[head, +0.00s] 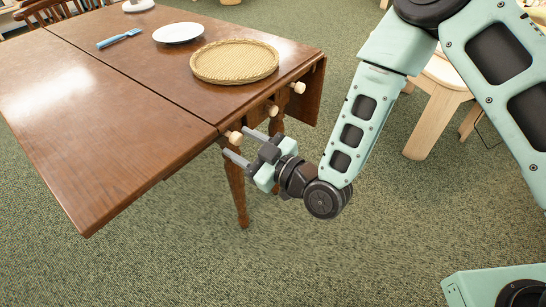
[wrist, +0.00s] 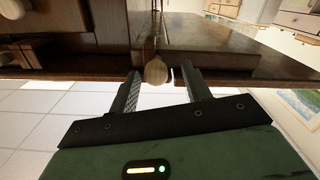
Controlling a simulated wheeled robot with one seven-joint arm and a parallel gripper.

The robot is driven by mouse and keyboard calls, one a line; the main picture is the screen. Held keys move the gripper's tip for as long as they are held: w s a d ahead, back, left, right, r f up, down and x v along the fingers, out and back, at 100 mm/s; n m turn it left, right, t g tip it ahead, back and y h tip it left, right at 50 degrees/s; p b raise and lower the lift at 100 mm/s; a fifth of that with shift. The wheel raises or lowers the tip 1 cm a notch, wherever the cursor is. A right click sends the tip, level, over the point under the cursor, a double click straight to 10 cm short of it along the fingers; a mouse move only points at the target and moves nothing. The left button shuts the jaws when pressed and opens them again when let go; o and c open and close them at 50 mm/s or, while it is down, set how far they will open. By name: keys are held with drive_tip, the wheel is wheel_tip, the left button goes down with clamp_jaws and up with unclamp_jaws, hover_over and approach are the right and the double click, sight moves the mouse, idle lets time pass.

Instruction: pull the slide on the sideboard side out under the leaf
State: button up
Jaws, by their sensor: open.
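The brown wooden drop-leaf table (head: 135,85) has its near-left leaf (head: 90,140) raised and its right leaf (head: 311,92) hanging. A pale round slide knob (head: 234,137) sticks out of the table's end near the seam of the raised leaf. My gripper (head: 236,144) is open, with its fingers pointing at this knob. The slide's bar is hidden.
Two more pale knobs, a middle one (head: 272,110) and a far one (head: 298,87), line the same end. A table leg (head: 237,185) stands below. Green carpet in front is clear.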

drive_tip(key=p+v, duration=0.7)
drive_tip(key=v, duration=1)
drive_tip(key=shift+s, duration=0.2)
drive_tip(key=shift+d, duration=0.15)
